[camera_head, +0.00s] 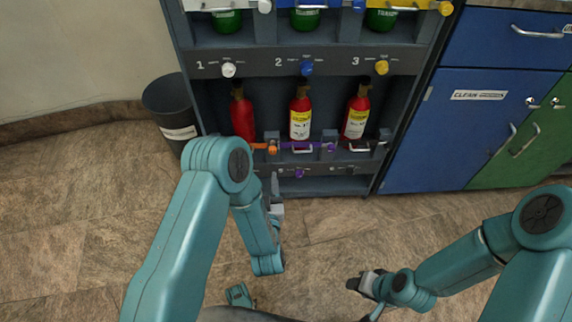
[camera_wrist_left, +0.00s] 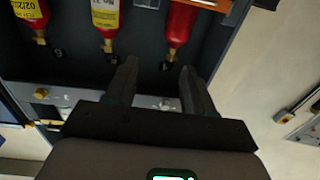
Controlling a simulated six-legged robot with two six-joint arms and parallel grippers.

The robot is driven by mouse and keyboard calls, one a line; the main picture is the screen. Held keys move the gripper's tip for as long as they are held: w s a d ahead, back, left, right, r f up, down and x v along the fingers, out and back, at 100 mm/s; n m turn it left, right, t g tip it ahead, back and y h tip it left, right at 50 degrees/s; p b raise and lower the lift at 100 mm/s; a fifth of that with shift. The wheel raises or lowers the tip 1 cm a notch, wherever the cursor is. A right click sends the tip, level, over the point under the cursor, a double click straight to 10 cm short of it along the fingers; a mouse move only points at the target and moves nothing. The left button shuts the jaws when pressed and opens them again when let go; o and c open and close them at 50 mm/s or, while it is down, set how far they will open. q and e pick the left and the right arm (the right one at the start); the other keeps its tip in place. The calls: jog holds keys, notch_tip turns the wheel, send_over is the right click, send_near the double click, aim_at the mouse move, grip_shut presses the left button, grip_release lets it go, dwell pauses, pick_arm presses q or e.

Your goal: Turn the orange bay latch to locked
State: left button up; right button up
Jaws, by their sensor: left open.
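The orange bay latch (camera_head: 262,147) sits low at the front of bay 1, across the foot of a red bottle (camera_head: 242,112). An orange piece (camera_wrist_left: 213,5) shows at the top edge of the left wrist view, above and right of my fingers. My left gripper (camera_head: 276,190) is open and empty, below the latch and apart from it in the head view. In the left wrist view its two fingers (camera_wrist_left: 158,85) stand apart in front of the rack. My right gripper (camera_head: 364,284) is low over the floor, away from the rack; its jaw opening is unclear.
A purple latch (camera_head: 302,146) crosses bay 2, just right of the orange one, with a purple knob (camera_head: 299,173) below it. A black bin (camera_head: 170,108) stands left of the rack. A blue cabinet (camera_head: 440,130) stands right.

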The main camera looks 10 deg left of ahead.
pick_arm(q)
notch_tip(320, 180, down, 6)
jog(key=d+h+b, duration=0.1)
jog(key=d+b, duration=0.1)
jog(key=b, duration=0.6)
send_near(273, 152)
jog(key=shift+m, duration=0.3)
jog(key=x, duration=0.8)
jog(key=shift+w+a, duration=0.25)
jog(key=shift+w, duration=0.35)
pick_arm(e)
notch_tip(273, 152, down, 9)
jog(key=w+t, duration=0.1)
jog(key=w, duration=0.1)
jog(key=shift+w+d, duration=0.2)
jog(key=shift+d, duration=0.2)
jog(key=shift+f, duration=0.1)
pick_arm(q)
grip_shut()
